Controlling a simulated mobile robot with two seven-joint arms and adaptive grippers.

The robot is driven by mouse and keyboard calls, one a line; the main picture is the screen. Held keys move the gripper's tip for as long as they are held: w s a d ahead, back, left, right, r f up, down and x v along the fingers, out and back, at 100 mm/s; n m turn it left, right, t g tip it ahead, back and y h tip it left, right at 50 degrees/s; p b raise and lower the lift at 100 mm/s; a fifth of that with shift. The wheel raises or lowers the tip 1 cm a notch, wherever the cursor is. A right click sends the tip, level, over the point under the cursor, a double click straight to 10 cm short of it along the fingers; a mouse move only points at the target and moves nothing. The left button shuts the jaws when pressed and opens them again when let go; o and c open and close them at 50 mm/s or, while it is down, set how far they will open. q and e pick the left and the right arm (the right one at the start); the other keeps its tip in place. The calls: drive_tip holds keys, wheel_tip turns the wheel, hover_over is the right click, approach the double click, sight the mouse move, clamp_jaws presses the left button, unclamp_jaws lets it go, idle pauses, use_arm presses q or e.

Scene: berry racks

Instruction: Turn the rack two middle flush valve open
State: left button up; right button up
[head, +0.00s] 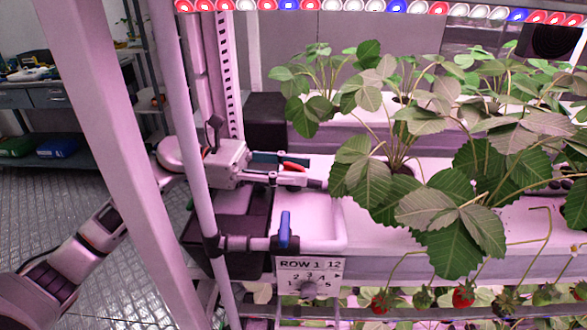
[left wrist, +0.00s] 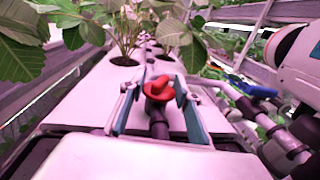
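The red-handled valve (head: 295,166) sits on a dark pipe at the end of the middle white growing channel. In the left wrist view its red handle (left wrist: 158,88) is near the centre. My left gripper (head: 308,172) reaches in from the left at this valve. In the left wrist view its two fingers (left wrist: 155,90) are apart, one on each side of the red handle, with small gaps showing. Whether a finger touches the handle I cannot tell. My right gripper is not in view.
A blue-handled valve (head: 284,230) stands on the nearer pipe; it also shows in the left wrist view (left wrist: 262,90). Strawberry plants (head: 450,215) overhang the channels at the right. A white upright post (head: 188,130) stands in front of my left arm.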

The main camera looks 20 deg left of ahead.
use_arm(q)
drive_tip(key=shift+o, duration=0.2)
drive_tip(key=shift+s+r+n+t+y+p, duration=0.15)
drive_tip(key=shift+n+t+y+p, duration=0.15)
drive_tip(key=shift+n+t+p, duration=0.75)
drive_tip(key=n+t+y+p, duration=0.1)
drive_tip(key=t+p, duration=0.1)
drive_tip(key=t, duration=0.1)
drive_tip(key=shift+r, duration=0.1)
drive_tip(key=n+t+y+p, duration=0.1)
drive_tip(key=n+t+p, duration=0.1)
drive_tip(key=p, duration=0.2)
drive_tip(key=shift+t+y+p, duration=0.3)
drive_tip(key=shift+t, duration=0.05)
drive_tip(key=shift+c, duration=0.2)
drive_tip(key=shift+f+n+t+y+p, duration=0.2)
drive_tip(key=shift+n+t+y+p, duration=0.1)
drive_tip(key=shift+n+t+p, duration=0.2)
drive_tip(key=shift+o, duration=0.2)
drive_tip(key=shift+c, duration=0.2)
drive_tip(key=o, duration=0.8)
drive_tip(key=shift+c, duration=0.2)
drive_tip(key=v, duration=1.2)
